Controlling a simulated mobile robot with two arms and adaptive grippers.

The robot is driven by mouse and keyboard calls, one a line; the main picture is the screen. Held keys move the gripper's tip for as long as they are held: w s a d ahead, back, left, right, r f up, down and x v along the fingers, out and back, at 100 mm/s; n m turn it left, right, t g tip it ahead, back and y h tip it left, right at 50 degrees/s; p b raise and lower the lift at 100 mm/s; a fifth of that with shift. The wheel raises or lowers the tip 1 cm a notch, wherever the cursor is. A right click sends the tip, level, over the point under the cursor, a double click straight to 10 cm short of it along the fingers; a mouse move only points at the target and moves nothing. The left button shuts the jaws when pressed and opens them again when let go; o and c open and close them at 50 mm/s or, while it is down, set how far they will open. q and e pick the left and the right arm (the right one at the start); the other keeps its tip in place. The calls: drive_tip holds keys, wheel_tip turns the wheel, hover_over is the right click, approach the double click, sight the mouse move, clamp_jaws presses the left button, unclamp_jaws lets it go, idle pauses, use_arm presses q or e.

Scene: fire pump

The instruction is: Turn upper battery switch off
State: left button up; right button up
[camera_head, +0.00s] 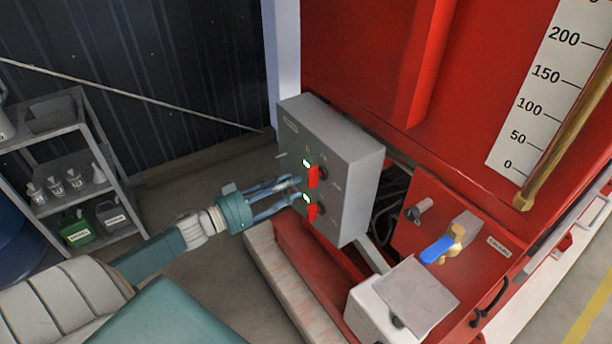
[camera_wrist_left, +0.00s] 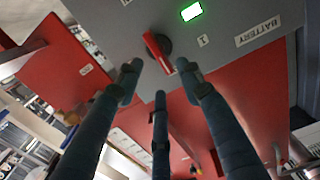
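A grey switch box (camera_head: 350,190) carries two red switch handles, one above the other. The upper red switch (camera_head: 314,175) and the lower red switch (camera_head: 313,212) each have a lit indicator beside them. My left gripper (camera_head: 294,190) is in front of the box near both switches, its fingers spread. In the left wrist view, one red switch (camera_wrist_left: 157,53) on a dark round base lies just beyond my open left gripper (camera_wrist_left: 158,90), with a gap between the fingers and nothing held. A lit green indicator (camera_wrist_left: 191,11) and a "BATTERY" label show beside it. My right gripper is out of view.
A blue-handled valve (camera_head: 440,248) sits on the red panel right of the box. A white box (camera_head: 400,300) stands below it. A grey shelf (camera_head: 75,180) with cans and bottles is at the left. Floor is free between shelf and pump.

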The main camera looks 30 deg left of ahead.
sight(309, 178)
use_arm(q)
drive_tip(key=p+x, duration=0.1)
drive_tip(key=x, duration=0.5)
drive_tip(key=shift+s, duration=0.1)
clamp_jaws()
